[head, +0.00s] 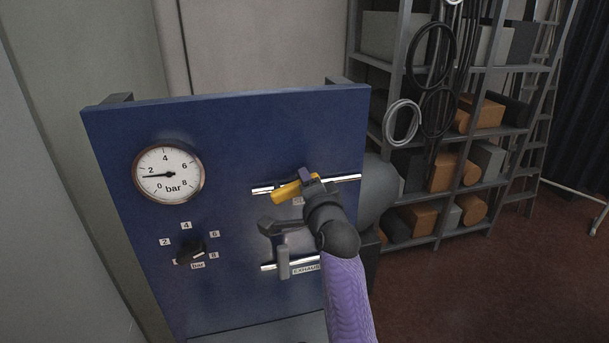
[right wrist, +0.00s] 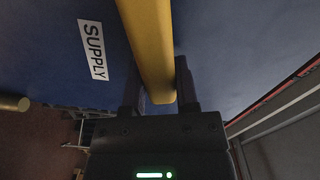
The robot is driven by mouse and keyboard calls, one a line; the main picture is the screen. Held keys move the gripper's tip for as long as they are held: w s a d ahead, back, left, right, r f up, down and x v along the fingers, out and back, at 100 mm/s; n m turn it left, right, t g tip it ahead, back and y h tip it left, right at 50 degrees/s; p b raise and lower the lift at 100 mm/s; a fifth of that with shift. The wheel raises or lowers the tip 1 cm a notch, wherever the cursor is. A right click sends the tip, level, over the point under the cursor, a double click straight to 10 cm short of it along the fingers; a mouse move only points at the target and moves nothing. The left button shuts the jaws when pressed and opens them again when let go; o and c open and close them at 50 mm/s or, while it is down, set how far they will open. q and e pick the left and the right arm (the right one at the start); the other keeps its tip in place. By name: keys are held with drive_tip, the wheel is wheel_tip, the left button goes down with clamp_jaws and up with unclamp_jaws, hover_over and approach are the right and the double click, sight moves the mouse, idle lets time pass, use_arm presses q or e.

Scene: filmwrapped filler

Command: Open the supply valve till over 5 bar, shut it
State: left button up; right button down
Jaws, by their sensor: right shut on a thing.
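The yellow supply valve handle (head: 287,192) sits on the upper chrome pipe (head: 345,179) of the blue panel, slanting at a small angle to the pipe. My right gripper (right wrist: 160,85) is shut on this handle; the yellow bar (right wrist: 148,45) runs between its fingers in the right wrist view. The SUPPLY label (right wrist: 92,50) is beside it. The round gauge (head: 168,174) at the panel's upper left has its needle pointing left, a little below the 2 mark. My left gripper is not in view.
A grey handle (head: 283,262) hangs at the lower pipe beside the EXHAUST label (head: 306,268). A black knob (head: 190,249) with number labels around it is at the blue panel's (head: 235,135) lower left. A shelf rack (head: 440,240) stands behind right; red-brown floor (head: 500,290) is clear.

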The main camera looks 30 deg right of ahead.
drive_tip(key=shift+d+f+m, duration=0.1)
drive_tip(key=shift+f+m, duration=0.5)
drive_tip(key=shift+m, duration=0.5)
drive_tip(key=shift+f, duration=0.1)
drive_tip(key=shift+c, duration=1.8)
unclamp_jaws()
